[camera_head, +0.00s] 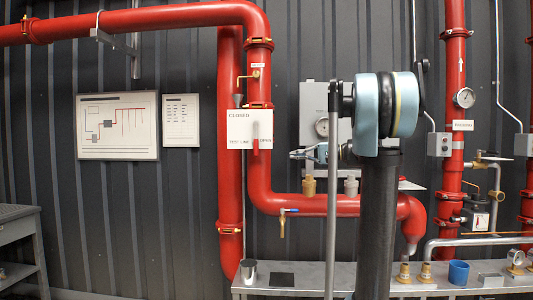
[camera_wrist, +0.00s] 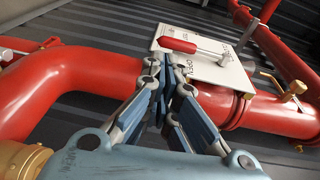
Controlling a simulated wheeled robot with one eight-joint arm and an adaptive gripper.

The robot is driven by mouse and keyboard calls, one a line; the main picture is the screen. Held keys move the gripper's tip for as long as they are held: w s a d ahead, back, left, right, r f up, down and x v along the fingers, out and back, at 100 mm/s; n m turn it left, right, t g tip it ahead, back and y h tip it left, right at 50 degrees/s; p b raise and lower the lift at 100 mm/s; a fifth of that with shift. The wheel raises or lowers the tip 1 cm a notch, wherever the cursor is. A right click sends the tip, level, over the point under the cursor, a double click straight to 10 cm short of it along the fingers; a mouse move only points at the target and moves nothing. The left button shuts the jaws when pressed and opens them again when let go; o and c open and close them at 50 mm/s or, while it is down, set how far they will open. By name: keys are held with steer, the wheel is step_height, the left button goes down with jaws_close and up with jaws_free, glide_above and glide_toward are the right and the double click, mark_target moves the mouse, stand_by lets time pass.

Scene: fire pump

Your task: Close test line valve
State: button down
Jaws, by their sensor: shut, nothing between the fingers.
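The test line valve has a white plate (camera_head: 240,128) lettered CLOSED at upper left, TEST LINE and OPEN along the bottom. Its red-gripped lever (camera_head: 256,134) stands on the plate's right part, beside the OPEN lettering. In the wrist view the lever's red grip (camera_wrist: 177,45) lies near the OPEN end of the plate (camera_wrist: 228,70), with its metal rod running right. My gripper (camera_head: 292,154) is right of the plate, pointing left. In the wrist view my gripper (camera_wrist: 168,78) is shut and empty, its fingertips just below the red grip, apparently apart from it.
A grey panel with a gauge (camera_head: 322,127) is behind my gripper. A red horizontal pipe (camera_head: 325,205) with brass fittings runs below. A small blue-handled valve (camera_head: 288,210) hangs from it. A grey bench (camera_head: 310,270) stands at the bottom. The wall left of the pipes has two posters (camera_head: 118,126).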

steer(key=shift+w+d+r+y, duration=0.2)
steer(key=shift+w+d+r, duration=0.1)
steer(key=shift+w+r, duration=0.2)
steer(key=shift+w+d+r+y, duration=0.2)
steer(key=shift+w+d+r, duration=0.05)
steer(key=shift+w+r, duration=0.25)
steer(key=shift+a, duration=0.1)
glide_toward(256, 139)
steer(key=w+a+f, duration=0.2)
steer(key=a+f, duration=0.1)
steer(key=w+a+f, duration=0.1)
steer(key=a, duration=0.1)
steer(key=shift+w+a+f, duration=0.15)
